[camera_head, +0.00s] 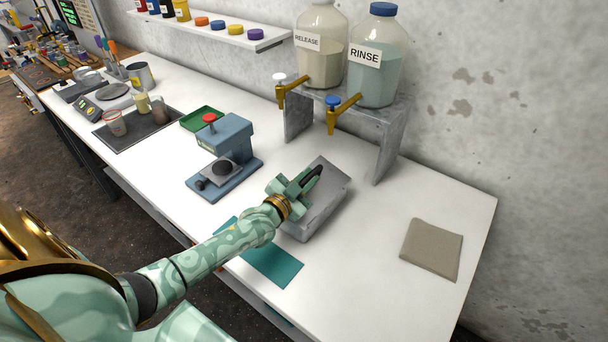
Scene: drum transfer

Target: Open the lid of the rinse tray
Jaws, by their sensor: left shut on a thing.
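The rinse tray (318,212) is a grey metal box on the white table, below the jug labelled RINSE. Its flat grey lid (334,183) looks down over the box. My left gripper (314,178) is over the lid, with its dark fingers shut on a part of it, likely its handle. The fingers and hand hide what they grip and part of the lid. My right gripper is not in view.
A RINSE jug (374,80) and a RELEASE jug (318,70) stand on a grey stand (385,140) behind the tray. A blue press (225,150) stands to the left. A teal mat (270,264) lies in front, and a folded cloth (431,249) lies right.

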